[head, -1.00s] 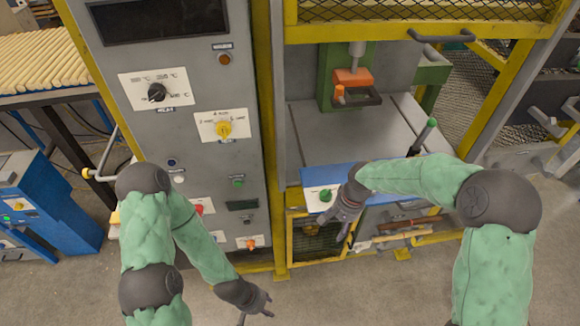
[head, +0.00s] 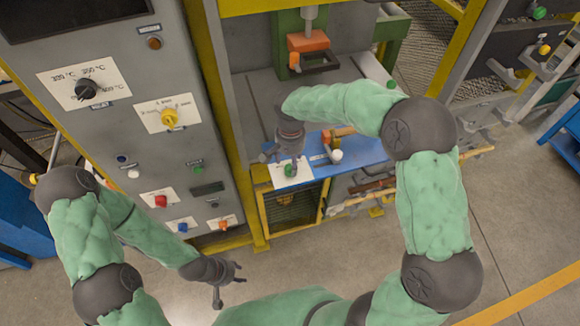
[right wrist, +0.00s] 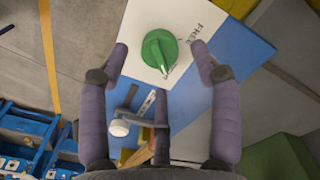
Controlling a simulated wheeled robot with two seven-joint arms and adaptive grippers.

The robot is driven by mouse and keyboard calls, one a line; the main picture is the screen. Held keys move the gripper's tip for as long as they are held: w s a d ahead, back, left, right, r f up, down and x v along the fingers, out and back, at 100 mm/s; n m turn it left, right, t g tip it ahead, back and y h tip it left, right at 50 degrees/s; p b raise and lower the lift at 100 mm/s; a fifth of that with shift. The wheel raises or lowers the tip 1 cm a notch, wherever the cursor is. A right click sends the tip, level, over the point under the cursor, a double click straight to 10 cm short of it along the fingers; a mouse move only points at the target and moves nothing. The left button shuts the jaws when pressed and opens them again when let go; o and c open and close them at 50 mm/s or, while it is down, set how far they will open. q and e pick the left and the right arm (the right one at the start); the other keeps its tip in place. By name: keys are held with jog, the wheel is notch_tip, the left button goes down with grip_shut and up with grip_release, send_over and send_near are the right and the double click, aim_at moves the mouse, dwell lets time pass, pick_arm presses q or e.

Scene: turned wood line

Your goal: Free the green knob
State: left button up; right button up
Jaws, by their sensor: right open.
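The green knob (head: 290,170) sits on a white plate (head: 302,178) on the front of the blue panel. In the right wrist view the knob (right wrist: 159,49) is round with a raised grip bar, and the plate carries partly legible lettering that begins "FRE". My right gripper (head: 283,154) is close to the knob. Its purple fingers (right wrist: 160,75) are open, spread to either side of the knob and apart from it, with nothing between them. My left gripper (head: 228,280) hangs low before the grey cabinet, its fingers apart and empty.
A white-knobbed lever (head: 336,155) is just right of the green knob, close to my right fingers. The grey cabinet (head: 190,90) with a black dial, a yellow knob and several buttons stands left. A yellow frame surrounds the press. The floor in front is clear.

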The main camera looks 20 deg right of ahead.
jog(key=shift+f, duration=1.6)
jog(key=c, duration=1.1)
jog(key=shift+c, duration=0.3)
